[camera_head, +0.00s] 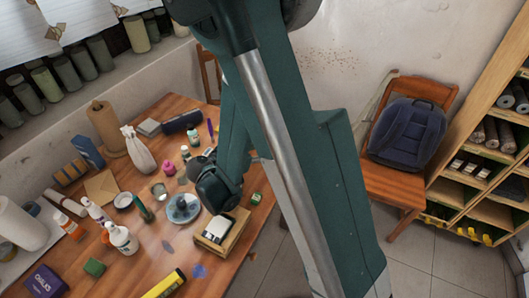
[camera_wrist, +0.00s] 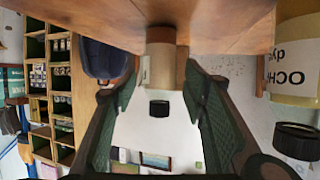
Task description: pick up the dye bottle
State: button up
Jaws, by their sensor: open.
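In the wrist view, which is upside down, a small bottle (camera_wrist: 160,70) with a pale tan body and black cap stands on the wooden table (camera_wrist: 80,14). It shows in the gap between the spread fingers of my gripper (camera_wrist: 160,88), with space visible at both sides. I cannot tell how far between them it is. I cannot pick out either bottle there.
A blue dish (camera_head: 183,213) and a wooden box (camera_head: 239,239) are close to my gripper. A white spray bottle (camera_head: 138,152) and other bottles crowd the left. A chair (camera_head: 393,191) holds a backpack (camera_head: 405,132).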

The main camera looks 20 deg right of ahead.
jog(key=shift+c, duration=0.7)
jog(key=c, duration=0.9)
jog(key=shift+r, duration=0.1)
jog(key=shift+r+p, duration=1.6)
jog(key=shift+r, duration=3.35)
